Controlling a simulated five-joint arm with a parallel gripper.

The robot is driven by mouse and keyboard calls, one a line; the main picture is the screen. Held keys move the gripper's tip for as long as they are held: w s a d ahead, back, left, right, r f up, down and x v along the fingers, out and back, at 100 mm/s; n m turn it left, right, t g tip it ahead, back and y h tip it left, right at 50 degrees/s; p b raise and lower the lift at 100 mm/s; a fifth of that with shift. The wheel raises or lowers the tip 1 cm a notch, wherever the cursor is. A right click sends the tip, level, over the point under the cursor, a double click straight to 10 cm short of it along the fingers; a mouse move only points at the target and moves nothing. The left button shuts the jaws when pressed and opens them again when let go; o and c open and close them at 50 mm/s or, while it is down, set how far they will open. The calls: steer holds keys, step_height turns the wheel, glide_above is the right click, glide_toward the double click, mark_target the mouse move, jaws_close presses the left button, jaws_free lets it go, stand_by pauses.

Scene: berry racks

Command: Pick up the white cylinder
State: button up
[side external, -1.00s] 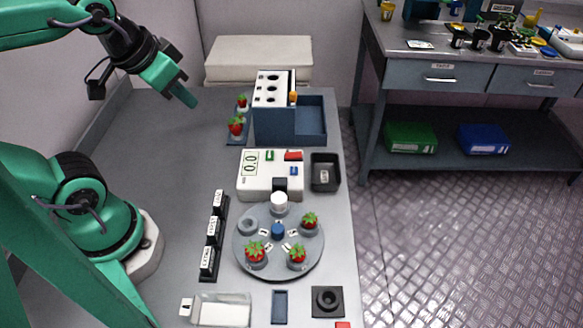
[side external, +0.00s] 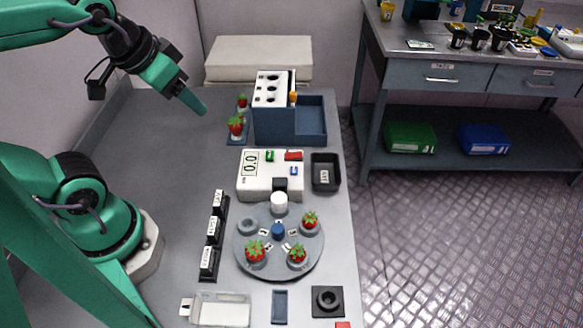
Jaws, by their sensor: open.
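The white cylinder (side external: 279,201) stands upright at the back of the round grey turntable (side external: 244,262), just in front of the white scale. My gripper (side external: 199,108) is in the air at the upper left, well away from the cylinder and up and left of it. It is open with nothing seen between its fingers, though the fingers overlap in this view. No wrist view is given.
Several strawberries (side external: 256,252) sit in cups on the turntable around a blue knob (side external: 278,230). Behind are the white scale (side external: 257,190), a black tray (side external: 325,184) and a blue rack (side external: 278,127). Black labelled blocks (side external: 212,230) stand left of the turntable. The left tabletop is clear.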

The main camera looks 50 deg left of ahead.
steer(key=shift+w+d, duration=0.1)
steer(key=n+g, duration=0.3)
steer(key=g, duration=0.2)
glide_above(279, 197)
step_height(279, 197, down, 12)
steer(key=shift+f, duration=0.2)
steer(key=shift+d+f, duration=0.1)
steer(key=shift+f, duration=3.95)
